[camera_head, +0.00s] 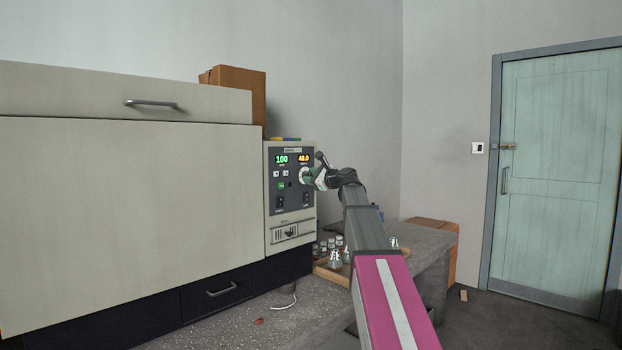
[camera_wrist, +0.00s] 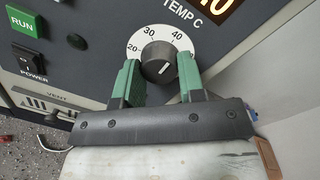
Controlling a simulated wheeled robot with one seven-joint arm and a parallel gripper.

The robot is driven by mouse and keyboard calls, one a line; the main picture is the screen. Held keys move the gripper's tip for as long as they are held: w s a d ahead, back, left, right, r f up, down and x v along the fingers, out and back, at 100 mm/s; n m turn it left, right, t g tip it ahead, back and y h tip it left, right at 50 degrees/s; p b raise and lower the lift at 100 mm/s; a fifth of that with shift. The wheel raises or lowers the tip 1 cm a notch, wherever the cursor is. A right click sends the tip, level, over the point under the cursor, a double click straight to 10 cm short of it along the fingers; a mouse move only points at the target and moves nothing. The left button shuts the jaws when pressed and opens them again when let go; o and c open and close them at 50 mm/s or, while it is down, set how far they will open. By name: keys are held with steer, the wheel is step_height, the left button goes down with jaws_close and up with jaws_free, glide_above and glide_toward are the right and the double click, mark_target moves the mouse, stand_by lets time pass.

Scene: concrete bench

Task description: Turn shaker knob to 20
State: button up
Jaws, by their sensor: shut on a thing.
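The shaker (camera_head: 290,222) is a pale cabinet with a dark control panel (camera_head: 291,200) at its front right. Its displays read a green 100 and an orange 40.0. The black temperature knob (camera_wrist: 158,59) sits on a white dial (camera_wrist: 134,44) marked 20, 30 and 40, under the label TEMP C. A white line on the knob's face points toward the bottom of the wrist view. My gripper (camera_head: 308,177) is at the panel's right side. In the wrist view its green fingers (camera_wrist: 159,70) stand on both sides of the knob, shut on it.
A green RUN button (camera_wrist: 21,22) and a black POWER switch (camera_wrist: 28,58) lie left of the dial. Several flasks (camera_head: 336,256) stand on a tray below my arm. A cardboard box (camera_head: 240,86) sits on top of the cabinet.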

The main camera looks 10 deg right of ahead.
steer(key=n+h, duration=0.1)
steer(key=n, duration=1.8)
steer(key=shift+s+a+r+h, duration=0.1)
steer(key=shift+h, duration=0.3)
stand_by(0.5)
steer(key=o, duration=0.9)
steer(key=v, duration=1)
steer(key=shift+s+d, duration=0.25)
steer(key=shift+s, duration=0.1)
